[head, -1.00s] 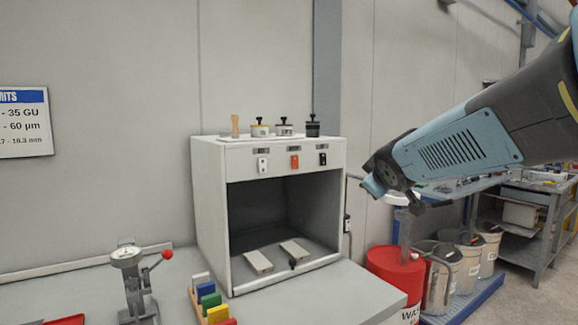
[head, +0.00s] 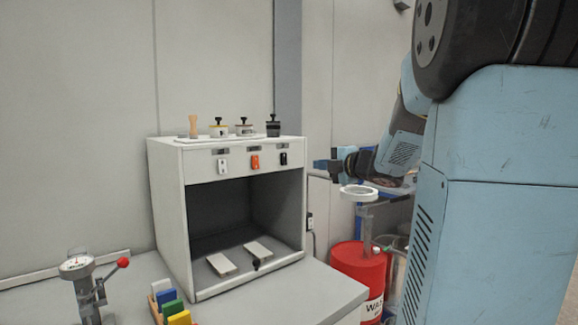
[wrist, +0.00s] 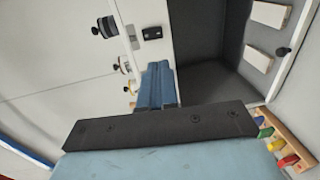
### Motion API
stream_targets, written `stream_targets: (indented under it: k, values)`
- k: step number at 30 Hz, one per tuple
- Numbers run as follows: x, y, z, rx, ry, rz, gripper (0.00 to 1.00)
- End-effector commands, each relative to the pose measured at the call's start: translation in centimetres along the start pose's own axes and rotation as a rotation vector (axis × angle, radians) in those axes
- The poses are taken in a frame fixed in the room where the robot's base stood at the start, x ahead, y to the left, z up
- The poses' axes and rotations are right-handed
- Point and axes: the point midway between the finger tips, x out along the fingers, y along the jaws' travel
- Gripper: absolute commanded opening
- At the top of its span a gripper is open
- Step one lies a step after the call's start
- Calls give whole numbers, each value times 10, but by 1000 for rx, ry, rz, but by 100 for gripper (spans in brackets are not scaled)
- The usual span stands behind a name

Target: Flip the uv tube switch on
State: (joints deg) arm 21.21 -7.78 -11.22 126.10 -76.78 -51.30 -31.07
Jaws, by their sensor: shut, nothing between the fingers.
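A white cabinet (head: 168,200) has three small switches on its front panel: white (head: 222,165), orange (head: 255,162) and black (head: 283,158). Each has a small label above it, too small to read, so I cannot tell which one is for the uv tube. My gripper (head: 322,166) is to the right of the panel in the head view, at about switch height, pointing left. In the wrist view my gripper (wrist: 160,82) is shut and empty, with its blue fingers in front of the panel. The black switch (wrist: 152,33) shows above them; the other switches are not visible there.
Jars (head: 244,128) and a wooden-coloured piece (head: 193,126) stand on the cabinet. A red waste drum (head: 357,262) stands at the right.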

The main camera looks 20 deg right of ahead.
Motion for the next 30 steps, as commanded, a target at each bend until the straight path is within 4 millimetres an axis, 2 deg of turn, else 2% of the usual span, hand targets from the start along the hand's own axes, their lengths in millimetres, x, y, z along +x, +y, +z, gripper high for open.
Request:
stream_targets:
  k: [14, 20, 30]
  values:
    - [5, -1, 0, -2, 5, -1, 0]
    - [31, -1, 0, -1, 6, -2, 0]
    - [91, -1, 0, -1, 5, -2, 0]
